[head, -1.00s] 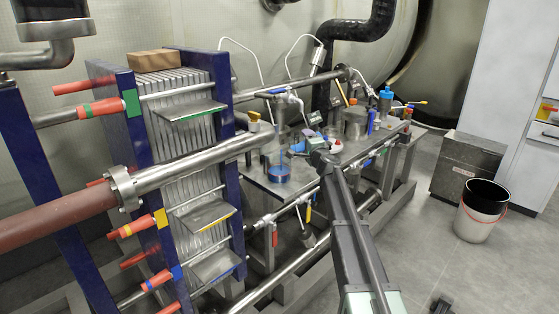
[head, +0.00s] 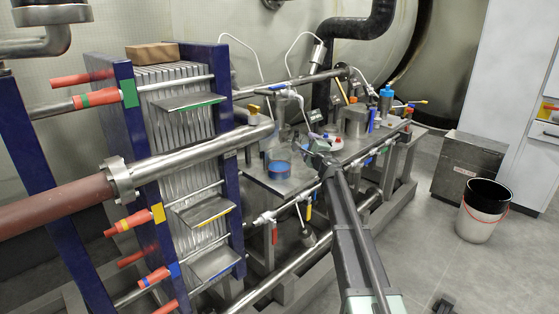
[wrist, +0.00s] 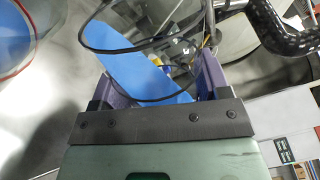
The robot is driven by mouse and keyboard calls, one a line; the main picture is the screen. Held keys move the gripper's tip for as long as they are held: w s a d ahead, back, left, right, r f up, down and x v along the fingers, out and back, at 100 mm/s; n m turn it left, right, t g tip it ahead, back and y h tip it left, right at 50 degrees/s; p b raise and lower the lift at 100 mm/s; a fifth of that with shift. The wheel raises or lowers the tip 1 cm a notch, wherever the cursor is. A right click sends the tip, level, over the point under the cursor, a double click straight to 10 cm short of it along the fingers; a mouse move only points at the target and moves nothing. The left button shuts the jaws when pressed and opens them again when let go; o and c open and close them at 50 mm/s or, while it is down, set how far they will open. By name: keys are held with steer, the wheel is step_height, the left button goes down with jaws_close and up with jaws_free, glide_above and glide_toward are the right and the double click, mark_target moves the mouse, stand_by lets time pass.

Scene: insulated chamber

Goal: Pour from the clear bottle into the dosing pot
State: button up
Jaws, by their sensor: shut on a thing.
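My gripper (head: 314,146) is over the near part of the metal bench. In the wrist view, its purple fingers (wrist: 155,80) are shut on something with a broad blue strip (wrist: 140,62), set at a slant. I take it to be the clear bottle, but its clear walls and mouth are hard to make out. A clear round vessel with a blue band (head: 278,168), probably the dosing pot, stands on the bench just left of my gripper. A round clear rim, probably the same vessel (wrist: 32,22), shows at the wrist view's upper left. I see no liquid stream.
A thick steel pipe (head: 200,155) and plate stack (head: 180,120) stand left of the bench. A steel pot (head: 355,121) and blue bottle (head: 386,94) stand farther back. Valves and pipes line the front edge. Open floor lies right, with a bucket (head: 484,210).

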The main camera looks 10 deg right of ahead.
steer(key=shift+a+m, duration=0.3)
steer(key=shift+m, duration=0.6)
steer(key=shift+s+a+f+m+b, duration=0.1)
steer(key=shift+a+f+m+b, duration=0.2)
steer(key=shift+f+m+b, duration=0.45)
steer(key=r+p, duration=0.1)
steer(key=r+m+p, duration=0.1)
steer(key=r+p, duration=0.1)
steer(key=shift+a+r+m, duration=0.1)
steer(key=shift+a+m, duration=0.15)
steer(key=shift+a, duration=0.05)
steer(key=shift+s+a+m, duration=0.1)
steer(key=shift+a+m, duration=0.15)
steer(key=shift+m, duration=0.55)
steer(key=m, duration=0.5)
steer(key=shift+d+f+m+h, duration=0.3)
steer(key=shift+f+m+h, duration=0.1)
steer(key=shift+r+m+g+p, duration=0.15)
steer(key=shift+r+m+p, duration=0.2)
steer(key=shift+m, duration=0.25)
steer(key=shift+r+m+g+p, duration=0.2)
steer(key=shift+m+p, duration=0.2)
steer(key=shift+m, duration=0.2)
